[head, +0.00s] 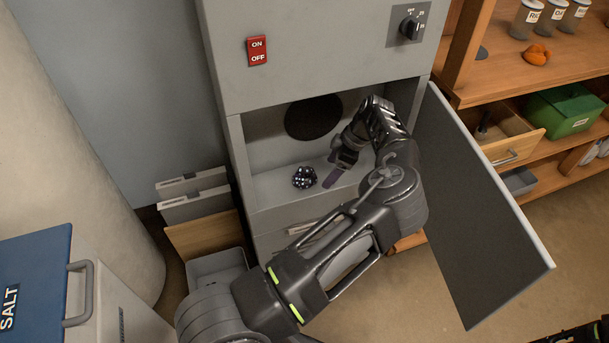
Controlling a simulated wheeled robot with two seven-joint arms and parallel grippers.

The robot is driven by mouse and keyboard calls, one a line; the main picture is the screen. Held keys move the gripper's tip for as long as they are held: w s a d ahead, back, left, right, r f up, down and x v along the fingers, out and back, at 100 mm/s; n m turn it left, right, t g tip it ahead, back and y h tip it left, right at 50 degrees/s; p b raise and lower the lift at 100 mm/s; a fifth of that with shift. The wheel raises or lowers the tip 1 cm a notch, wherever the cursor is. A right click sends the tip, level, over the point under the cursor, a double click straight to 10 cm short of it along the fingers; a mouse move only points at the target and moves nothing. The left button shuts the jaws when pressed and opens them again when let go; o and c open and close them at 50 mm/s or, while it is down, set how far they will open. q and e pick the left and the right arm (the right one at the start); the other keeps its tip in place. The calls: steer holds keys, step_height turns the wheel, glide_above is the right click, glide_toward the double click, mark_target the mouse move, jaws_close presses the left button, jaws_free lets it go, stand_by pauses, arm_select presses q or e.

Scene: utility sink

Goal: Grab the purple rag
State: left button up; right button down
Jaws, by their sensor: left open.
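My forearm hides part of the compartment's right side. My right gripper is not in view.
The cabinet door (480,200) stands wide open on the right of my arm. A round dark vent (313,117) is in the compartment's back wall. Wooden shelves (530,75) with an open drawer stand at right. A blue-topped SALT bin (35,275) is at lower left.

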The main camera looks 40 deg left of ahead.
mark_target(304, 176)
arm_select(q)
steer(key=shift+s+a, duration=0.3)
steer(key=shift+a, duration=0.35)
steer(key=shift+s+a, duration=0.3)
steer(key=shift+a, duration=0.4)
steer(key=shift+s+a, duration=0.3)
steer(key=shift+a, duration=0.35)
steer(key=shift+a, duration=0.1)
steer(key=shift+s+a, duration=0.25)
steer(key=shift+a, duration=0.1)
steer(key=x, duration=0.5)
steer(key=shift+s+a, duration=0.1)
steer(key=shift+a, duration=0.1)
steer(key=shift+c, duration=0.5)
steer(key=c, duration=1.3)
steer(key=shift+r, duration=0.15)
